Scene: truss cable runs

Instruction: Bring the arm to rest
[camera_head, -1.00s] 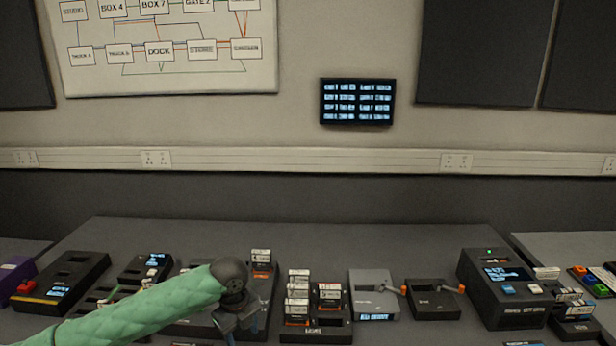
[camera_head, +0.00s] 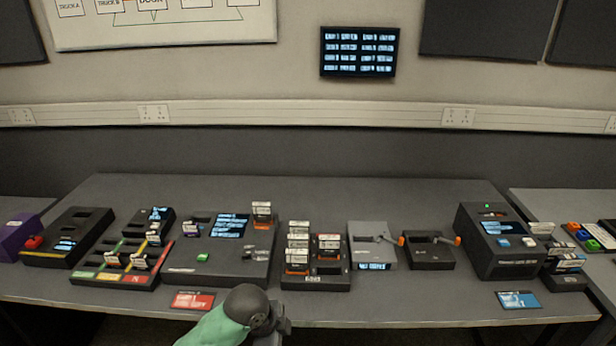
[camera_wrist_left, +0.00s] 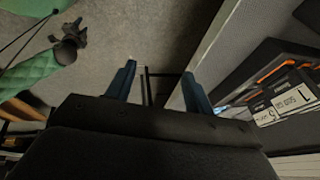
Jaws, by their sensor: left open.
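My left gripper (camera_head: 276,328) is at the bottom edge of the head view, in front of the table's front edge, at the end of my green-sleeved arm. It is small there and partly cut off by the frame. In the left wrist view its two blue fingers (camera_wrist_left: 157,80) stand well apart with nothing between them, only grey floor and dark bars behind. Another green-sleeved arm of mine with a dark end (camera_wrist_left: 72,44) shows at the upper left of the wrist view. The state of its jaws is too small to tell.
Red (camera_head: 192,300) and blue (camera_head: 518,300) cards lie near the front edge.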

